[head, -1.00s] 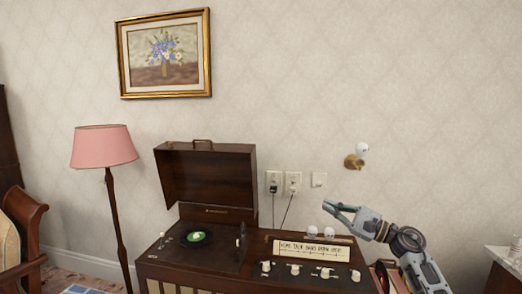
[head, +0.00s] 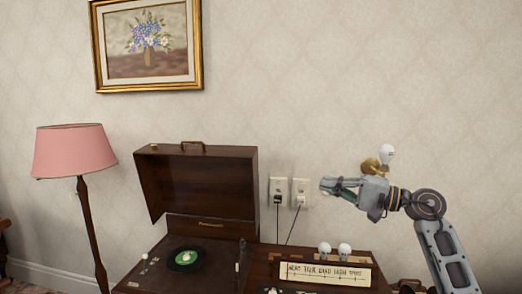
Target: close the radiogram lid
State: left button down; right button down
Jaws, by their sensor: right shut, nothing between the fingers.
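The radiogram (head: 262,268) stands against the wall at the bottom middle of the head view. Its dark wooden lid (head: 197,186) is raised open over the left half, with a handle (head: 193,146) on its top edge. Under it the turntable deck carries a dark record with a green label (head: 187,258). My right gripper (head: 324,186) is shut and empty. It points left, in front of the wall, to the right of the lid and apart from it, higher than the radiogram's top. My left gripper is not in view.
Two bulbs (head: 334,249) and a lettered dial panel (head: 322,273) are on the radiogram's right half. Wall outlets with cords (head: 289,191) and a wall bulb (head: 387,155) are behind. A pink lamp (head: 73,150) stands left. A framed picture (head: 148,48) hangs above.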

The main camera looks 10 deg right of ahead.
aim_at(220, 181)
jog(key=i, duration=1.2)
